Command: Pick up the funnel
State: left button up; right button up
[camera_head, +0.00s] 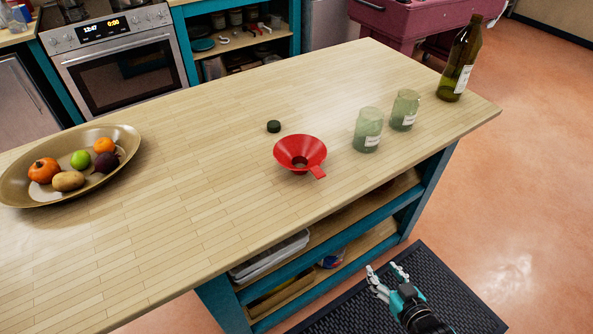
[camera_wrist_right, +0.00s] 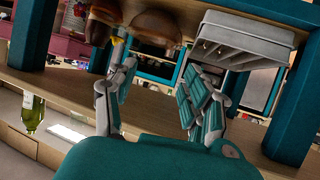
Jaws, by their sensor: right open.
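A red funnel (camera_head: 300,153) stands wide mouth up on the wooden island top, in the middle of the head view. Its flat tab points toward the front edge. My right gripper (camera_head: 387,273) is open and empty, low in front of the island and over the dark floor mat, well apart from the funnel. In the right wrist view the two fingers (camera_wrist_right: 152,95) are spread, with the island's shelves beyond them and nothing between them. The funnel does not show clearly in that view. My left gripper is not in view.
Two green glass jars (camera_head: 368,130) (camera_head: 404,110) stand right of the funnel, and a tall bottle (camera_head: 459,65) stands near the far right corner. A small dark cap (camera_head: 273,126) lies behind the funnel. A fruit bowl (camera_head: 124,135) is at left. The island top (camera_head: 190,180) between is clear.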

aim_at(321, 175)
jog(key=s+a+r+n+t+y+b, duration=0.1)
jog(key=a+r+y, duration=0.25)
jog(key=r, duration=0.75)
jog(key=s+a+r+n+t+y+b, duration=0.15)
jog(key=a+r, duration=0.35)
jog(key=r, duration=0.5)
jog(key=shift+y, duration=0.3)
jog(key=p+x, duration=0.1)
jog(key=x, duration=0.3)
jog(key=p+x, duration=0.1)
jog(key=x, duration=0.6)
jog(key=shift+w+d+r+p, duration=0.1)
jog(key=shift+w+r+p, duration=0.3)
jog(key=shift+w, duration=0.15)
jog(key=shift+w+a+f, duration=0.1)
jog(key=shift+w+a, duration=0.1)
jog(key=shift+w, duration=0.2)
jog(key=p+x, duration=0.1)
jog(key=x, duration=0.3)
jog(key=shift+w+r, duration=0.2)
jog(key=shift+w, duration=0.05)
jog(key=shift+w+a+f, duration=0.1)
jog(key=shift+w+a, duration=0.05)
jog(key=shift+w, duration=0.15)
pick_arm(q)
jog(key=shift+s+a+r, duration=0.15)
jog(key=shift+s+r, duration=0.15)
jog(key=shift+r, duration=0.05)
